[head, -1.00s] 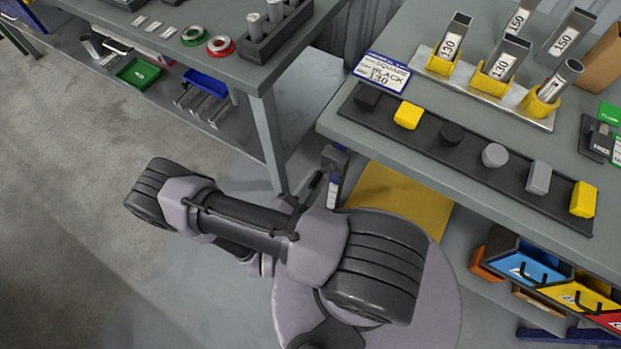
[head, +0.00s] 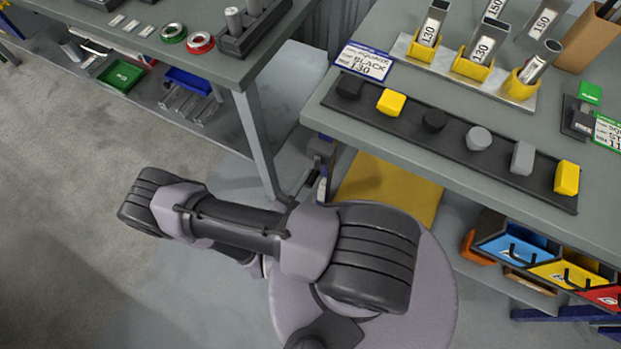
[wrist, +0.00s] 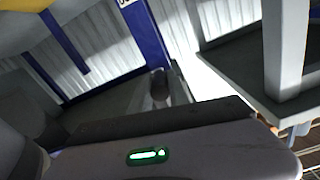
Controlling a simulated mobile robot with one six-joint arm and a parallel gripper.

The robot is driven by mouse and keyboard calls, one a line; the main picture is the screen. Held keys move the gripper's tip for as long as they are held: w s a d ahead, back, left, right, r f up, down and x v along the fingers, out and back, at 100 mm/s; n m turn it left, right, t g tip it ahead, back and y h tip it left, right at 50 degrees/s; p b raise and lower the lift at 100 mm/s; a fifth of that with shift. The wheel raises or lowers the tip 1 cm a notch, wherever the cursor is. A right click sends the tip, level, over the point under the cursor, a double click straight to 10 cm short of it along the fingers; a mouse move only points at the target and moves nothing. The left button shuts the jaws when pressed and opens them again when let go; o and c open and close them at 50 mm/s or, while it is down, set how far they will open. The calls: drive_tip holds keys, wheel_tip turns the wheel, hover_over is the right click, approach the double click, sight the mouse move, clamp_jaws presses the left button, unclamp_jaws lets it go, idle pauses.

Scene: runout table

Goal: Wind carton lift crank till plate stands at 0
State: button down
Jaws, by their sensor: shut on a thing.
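My gripper (wrist: 158,104) fills the lower part of the wrist view, with a green light on its housing. It is shut on a small dark part, seemingly the crank handle (wrist: 159,84), mostly hidden behind the housing. In the head view a dark grey fitting (head: 321,148) sits at the near left corner of the right table, with a thin dark rod below it. My arm hides the jaws there. A flat yellow plate (head: 388,190) lies low beside that table, partly behind my arm. No scale or pointer can be read.
The right table (head: 420,165) carries a dark strip of plugs (head: 440,135) and tubes in yellow holders. A left bench (head: 215,62) stands close to my arm. Bare floor (head: 70,210) is free at left.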

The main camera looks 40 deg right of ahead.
idle(0.3)
drive_tip(key=c, duration=1.3)
unclamp_jaws()
drive_tip(key=shift+o, duration=0.2)
